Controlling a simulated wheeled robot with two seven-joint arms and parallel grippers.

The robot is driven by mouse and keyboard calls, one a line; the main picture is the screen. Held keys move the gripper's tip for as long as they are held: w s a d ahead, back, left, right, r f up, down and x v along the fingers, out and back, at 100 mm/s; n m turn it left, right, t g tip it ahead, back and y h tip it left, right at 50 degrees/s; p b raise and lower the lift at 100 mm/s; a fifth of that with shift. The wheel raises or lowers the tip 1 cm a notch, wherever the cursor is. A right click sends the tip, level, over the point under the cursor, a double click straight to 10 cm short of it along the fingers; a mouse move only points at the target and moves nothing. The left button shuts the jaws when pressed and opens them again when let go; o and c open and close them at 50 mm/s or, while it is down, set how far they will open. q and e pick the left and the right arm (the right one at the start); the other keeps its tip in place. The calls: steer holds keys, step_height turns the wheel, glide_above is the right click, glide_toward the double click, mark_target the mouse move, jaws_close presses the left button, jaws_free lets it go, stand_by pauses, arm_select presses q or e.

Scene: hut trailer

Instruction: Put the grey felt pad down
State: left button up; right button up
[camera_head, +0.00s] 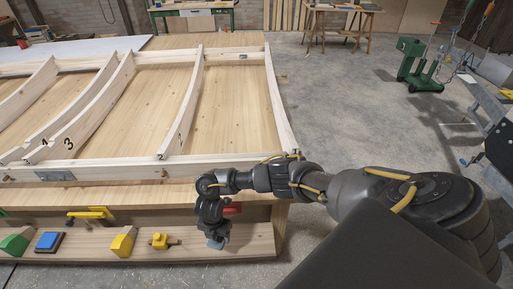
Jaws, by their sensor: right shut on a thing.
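My right arm comes in from the right, and its gripper (214,237) points down over the low wooden shelf (195,249) along the front of the workbench. It is shut on a small blue-grey piece, which looks like the grey felt pad (217,243). The pad is mostly hidden by the gripper. It is at the shelf's surface or just above it; I cannot tell whether it touches. My left gripper is not in view.
A curved wooden frame (200,100) covers the bench top. The shelf's right end looks bare.

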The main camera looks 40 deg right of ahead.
steer(key=f+m, duration=0.1)
steer(key=s+d+f+m, duration=0.1)
steer(key=m, duration=0.1)
steer(key=f+m, duration=0.1)
steer(key=m, duration=0.1)
steer(key=shift+s+d+f, duration=0.25)
steer(key=shift+s+d, duration=0.05)
steer(key=shift+s, duration=0.05)
steer(key=d+f+b, duration=0.2)
steer(key=d+b, duration=0.1)
steer(key=d, duration=0.1)
steer(key=s+d+f+b, duration=0.1)
steer(key=d+f+b, duration=0.2)
steer(key=d, duration=0.1)
steer(key=s+d+f+b, duration=0.1)
steer(key=d+f+b, duration=0.2)
steer(key=d, duration=0.1)
steer(key=shift+s+f+b, duration=0.1)
steer(key=shift+f+b, duration=0.1)
steer(key=shift+b, duration=0.1)
steer(key=shift+d+f+b, duration=0.2)
steer(key=shift+f+b, duration=0.05)
steer(key=shift+b, duration=0.05)
steer(key=shift+s+d, duration=0.15)
steer(key=shift+d, duration=0.1)
